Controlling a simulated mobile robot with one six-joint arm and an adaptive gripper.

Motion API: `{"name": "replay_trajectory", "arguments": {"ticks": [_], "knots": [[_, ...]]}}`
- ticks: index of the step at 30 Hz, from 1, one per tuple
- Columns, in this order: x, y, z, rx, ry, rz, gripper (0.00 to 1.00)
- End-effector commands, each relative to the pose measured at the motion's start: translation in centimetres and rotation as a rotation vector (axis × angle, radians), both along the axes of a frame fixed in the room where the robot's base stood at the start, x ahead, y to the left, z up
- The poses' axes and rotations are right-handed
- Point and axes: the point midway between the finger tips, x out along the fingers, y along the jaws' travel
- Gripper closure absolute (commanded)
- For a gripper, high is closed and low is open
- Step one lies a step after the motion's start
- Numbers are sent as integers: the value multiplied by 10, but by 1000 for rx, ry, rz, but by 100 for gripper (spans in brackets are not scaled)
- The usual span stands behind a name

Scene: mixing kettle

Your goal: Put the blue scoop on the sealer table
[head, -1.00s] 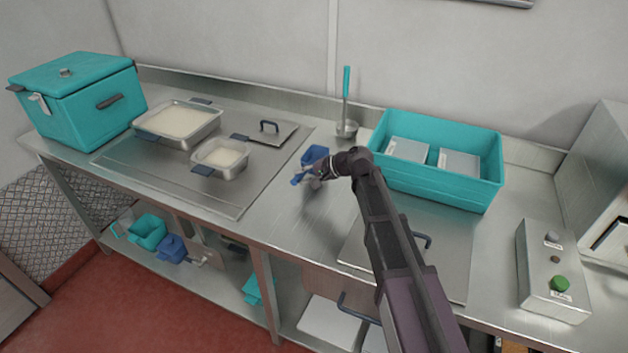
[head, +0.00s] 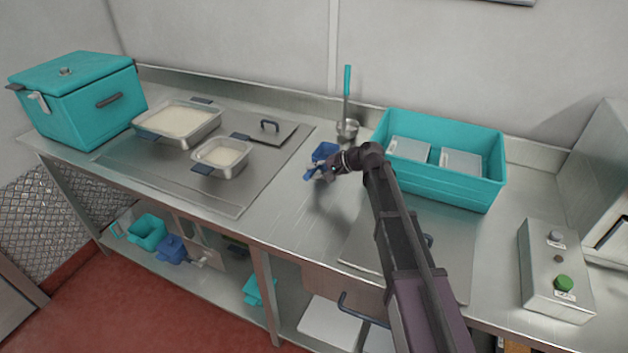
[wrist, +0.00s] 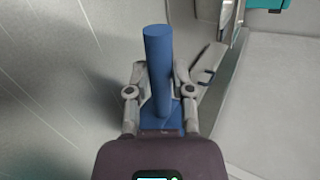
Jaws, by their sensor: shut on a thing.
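The blue scoop (head: 323,152) is in my gripper (head: 322,171) in the head view, above the steel counter between the pans and the teal bin. In the wrist view the blue scoop (wrist: 158,62) shows its round handle standing up between the two fingers of my gripper (wrist: 155,92), which are shut on it. The scoop's bowl is partly hidden behind the gripper in the head view. I cannot tell for sure which surface is the sealer table.
A teal bin (head: 440,182) with pale boxes and a ladle (head: 346,110) stand near the gripper. Two pans of white contents (head: 180,120) are at left. A control box with a green button (head: 555,270) is at right. The front middle counter (head: 290,215) is clear.

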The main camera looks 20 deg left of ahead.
Motion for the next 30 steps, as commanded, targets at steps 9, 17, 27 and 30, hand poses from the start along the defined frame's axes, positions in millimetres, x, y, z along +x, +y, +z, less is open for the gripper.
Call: {"name": "replay_trajectory", "arguments": {"ticks": [9,17,27,30], "knots": [[0,0,-26,0,-1,-1,100],[0,0,-26,0,-1,-1,100],[0,-1,-28,0,0,-1,50],[0,-1,-28,0,0,-1,36]]}}
